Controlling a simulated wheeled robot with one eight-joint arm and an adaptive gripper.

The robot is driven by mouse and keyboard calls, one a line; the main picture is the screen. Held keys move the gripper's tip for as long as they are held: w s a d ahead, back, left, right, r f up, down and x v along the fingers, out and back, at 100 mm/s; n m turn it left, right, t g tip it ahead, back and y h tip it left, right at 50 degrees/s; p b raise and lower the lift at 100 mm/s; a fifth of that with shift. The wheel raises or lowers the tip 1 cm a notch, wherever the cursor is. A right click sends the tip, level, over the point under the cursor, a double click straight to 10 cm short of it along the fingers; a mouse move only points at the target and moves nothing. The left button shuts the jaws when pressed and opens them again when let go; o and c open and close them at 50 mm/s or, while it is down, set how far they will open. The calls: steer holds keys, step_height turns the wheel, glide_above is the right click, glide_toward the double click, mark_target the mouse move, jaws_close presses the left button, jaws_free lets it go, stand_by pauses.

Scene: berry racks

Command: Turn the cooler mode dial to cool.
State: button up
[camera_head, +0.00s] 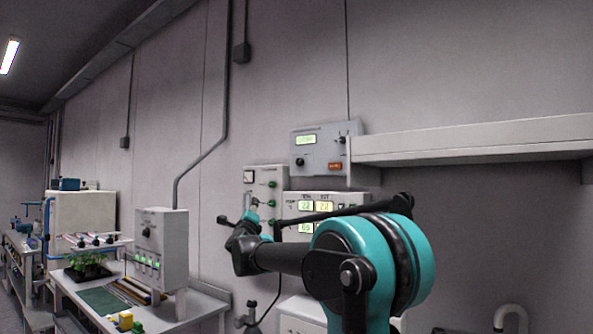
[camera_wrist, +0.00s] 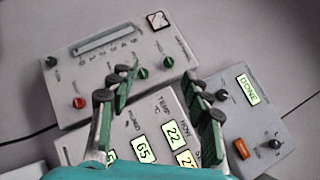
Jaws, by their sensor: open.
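Several dials show, but their labels are too small to tell which is the cooler mode dial. The upper grey panel (camera_head: 312,145) has a lit display, black knobs and an orange button; it is at the right in the wrist view (camera_wrist: 246,118). The left panel (camera_head: 262,182) has a meter and green knobs; in the wrist view (camera_wrist: 130,55) it also has red and black knobs. A display panel (camera_wrist: 172,102) marked TEMP and NOW lies between them. My gripper (camera_wrist: 160,82) is open and empty, its fingers overlapping the left and display panels in view. Contact cannot be told.
A shelf (camera_head: 470,142) sticks out from the wall right of the panels. At the left, a bench (camera_head: 190,308) carries a grey box (camera_head: 160,250) with a black dial and green lights, and a plant tray (camera_head: 85,272).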

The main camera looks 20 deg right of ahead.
steer(key=d+r+m+g+h, duration=0.1)
steer(key=d+r+m+h, duration=0.3)
steer(key=r+m+h, duration=0.45)
steer(key=m+g+h, duration=0.5)
steer(key=m+g, duration=0.2)
steer(key=m, duration=0.5)
glide_toward(299, 163)
steer(key=x, duration=0.8)
steer(key=shift+w+d, duration=0.1)
steer(key=shift+w, duration=0.05)
steer(key=shift+c, duration=0.4)
jaws_close()
steer(key=shift+n, duration=0.25)
